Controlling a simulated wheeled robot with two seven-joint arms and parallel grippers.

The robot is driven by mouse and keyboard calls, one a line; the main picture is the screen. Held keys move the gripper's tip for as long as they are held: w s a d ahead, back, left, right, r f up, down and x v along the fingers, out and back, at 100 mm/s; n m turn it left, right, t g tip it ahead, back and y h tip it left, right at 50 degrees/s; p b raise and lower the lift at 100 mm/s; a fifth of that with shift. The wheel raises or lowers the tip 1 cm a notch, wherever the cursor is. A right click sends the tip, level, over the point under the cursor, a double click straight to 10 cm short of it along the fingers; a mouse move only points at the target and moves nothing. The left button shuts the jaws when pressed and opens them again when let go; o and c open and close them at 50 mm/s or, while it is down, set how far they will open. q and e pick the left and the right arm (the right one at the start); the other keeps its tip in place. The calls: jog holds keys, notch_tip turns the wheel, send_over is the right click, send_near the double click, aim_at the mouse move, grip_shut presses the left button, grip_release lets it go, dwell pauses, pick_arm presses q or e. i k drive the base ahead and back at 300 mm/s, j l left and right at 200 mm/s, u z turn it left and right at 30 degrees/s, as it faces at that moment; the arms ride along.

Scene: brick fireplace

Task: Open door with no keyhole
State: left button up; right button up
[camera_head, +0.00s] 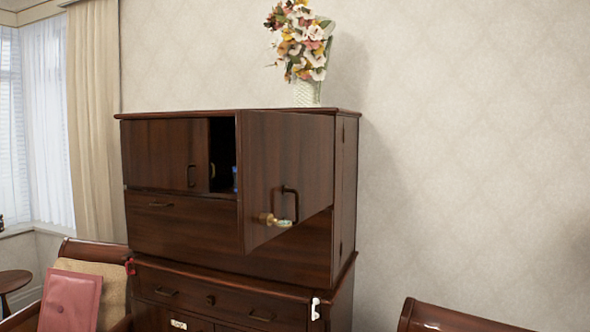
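A dark brown wooden cabinet stands against the wall. Its upper left door (155,155) looks shut; it has a dark curved handle (191,176), and I see no keyhole on it. The upper right door (275,160) stands open, swung out towards me. It has a dark handle (290,204) and a brass key-like fitting (274,220) low on its face. A dark gap (222,145) shows between the two doors, with a small blue thing (235,178) inside. The open door hides most of the right compartment. Neither of my grippers is in view.
Below is a wide panel (170,222) with a handle, then drawers (220,303). A flower vase (306,92) stands on top. A chair with a pink folder (70,301) is at lower left; another wooden piece (445,318) is at lower right.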

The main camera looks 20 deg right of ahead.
aim_at(168, 154)
jog(key=z, duration=0.2)
jog(key=i+j+z, duration=0.6)
jog(key=z, duration=0.2)
jog(key=i+j, duration=0.15)
jog(key=j, duration=0.25)
jog(key=i+j+z, duration=0.1)
jog(key=j, duration=0.25)
jog(key=i+j, duration=0.25)
jog(key=j, duration=0.15)
jog(key=i+j+z, duration=0.1)
jog(key=j, duration=0.3)
jog(key=i+j, duration=0.2)
jog(key=j, duration=0.2)
jog(key=i+j, duration=0.15)
jog(key=j, duration=0.25)
jog(key=z, duration=0.05)
